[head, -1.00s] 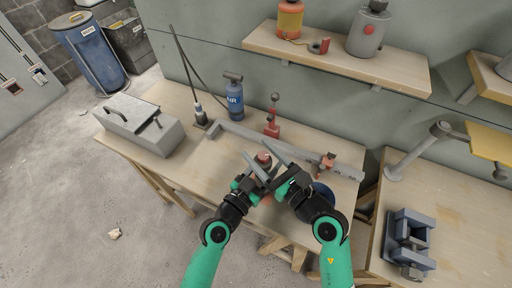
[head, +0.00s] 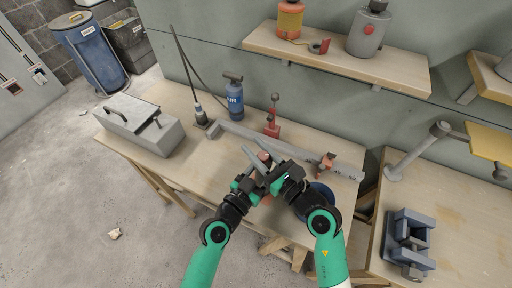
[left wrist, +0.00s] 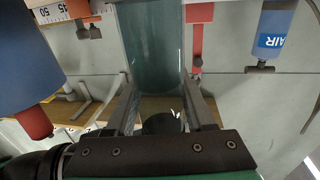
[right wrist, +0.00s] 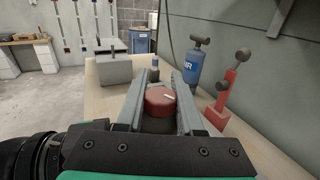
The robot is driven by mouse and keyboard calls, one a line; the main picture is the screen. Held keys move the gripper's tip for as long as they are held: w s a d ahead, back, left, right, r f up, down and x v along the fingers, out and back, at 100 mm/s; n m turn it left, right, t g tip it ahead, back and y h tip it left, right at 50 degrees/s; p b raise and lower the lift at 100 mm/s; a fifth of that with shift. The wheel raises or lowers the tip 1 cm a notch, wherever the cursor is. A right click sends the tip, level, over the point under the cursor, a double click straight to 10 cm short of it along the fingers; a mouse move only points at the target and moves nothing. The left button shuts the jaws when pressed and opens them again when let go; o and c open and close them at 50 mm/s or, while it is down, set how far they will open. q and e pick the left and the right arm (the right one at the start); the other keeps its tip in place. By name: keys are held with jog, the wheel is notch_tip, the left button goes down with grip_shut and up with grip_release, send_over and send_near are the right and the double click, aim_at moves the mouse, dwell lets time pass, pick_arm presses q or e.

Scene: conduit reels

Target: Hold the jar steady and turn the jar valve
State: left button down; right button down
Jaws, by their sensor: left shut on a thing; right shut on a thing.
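The jar (left wrist: 155,50) is a teal, see-through cylinder between the two fingers of my left gripper (left wrist: 165,105), seen upside down in the left wrist view. My left gripper is shut on its side. The jar valve (right wrist: 160,101) is a round red knob with a pale mark on top, between the fingers of my right gripper (right wrist: 158,92) in the right wrist view. My right gripper is shut on it. In the head view, the left gripper (head: 248,167) and right gripper (head: 264,163) meet over the bench's front part and hide most of the jar.
The bench (head: 180,92) also holds a grey toolbox (head: 138,128), a blue AIR bottle (head: 235,100), a red stand (head: 272,122) and a long grey ruled bar (head: 285,142) behind my grippers. A blue round object (head: 318,192) is close to my right arm.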

jog(key=shift+n+g+y, duration=0.3)
jog(key=shift+y, duration=0.1)
jog(key=shift+s+a+f+n+g+y, duration=0.1)
jog(key=shift+a+n+g+y, duration=0.05)
jog(key=shift+n+g+y, duration=0.85)
jog(key=n+g+y, duration=0.1)
jog(key=g, duration=0.1)
jog(key=n+g+y, duration=0.1)
jog(key=g, duration=0.1)
jog(key=n+g, duration=0.2)
jog(key=shift+s+a+y, duration=0.3)
jog(key=shift+s+y, duration=0.1)
jog(key=shift+g, duration=0.3)
jog(key=shift+s+n+g, duration=0.25)
jog(key=shift+n+g, duration=0.25)
jog(key=c, duration=0.5)
grip_release()
jog(key=shift+c, duration=0.2)
jog(key=s+d, duration=0.2)
jog(key=d, duration=0.9)
jog(key=shift+s+d, duration=0.2)
jog(key=shift+d, duration=0.2)
